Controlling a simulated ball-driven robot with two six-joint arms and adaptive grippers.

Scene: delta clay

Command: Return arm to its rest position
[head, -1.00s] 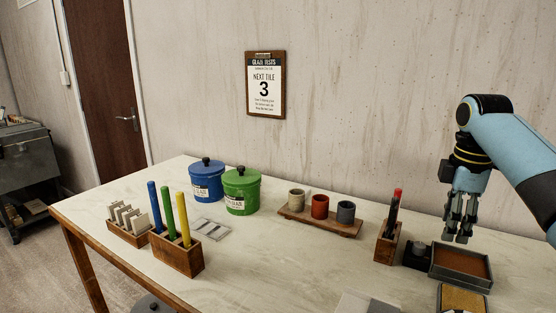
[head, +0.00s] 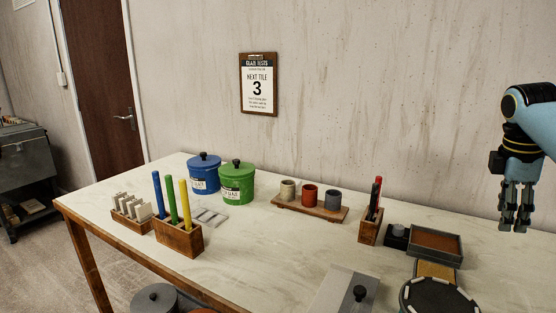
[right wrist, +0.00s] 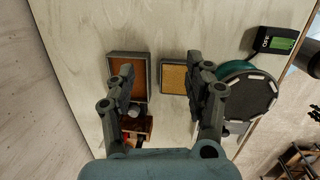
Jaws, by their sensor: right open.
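My right gripper (head: 517,208) hangs at the right of the head view, fingers pointing down, above the right end of the table (head: 285,255). In the right wrist view my right gripper (right wrist: 163,85) has its two fingers spread apart with nothing between them. Under it are a tray with a brown surface (right wrist: 128,68) and a tray with a tan surface (right wrist: 174,78), both apart from the fingers. My left gripper is not in view.
A wooden holder (head: 370,232) with dark and red tools stands left of the brown tray (head: 435,244). A round dark-topped object (head: 438,297) is at the front right. Blue (head: 204,176) and green (head: 237,185) lidded jars, a cup board (head: 310,208) and a brush block (head: 178,238) stand farther left.

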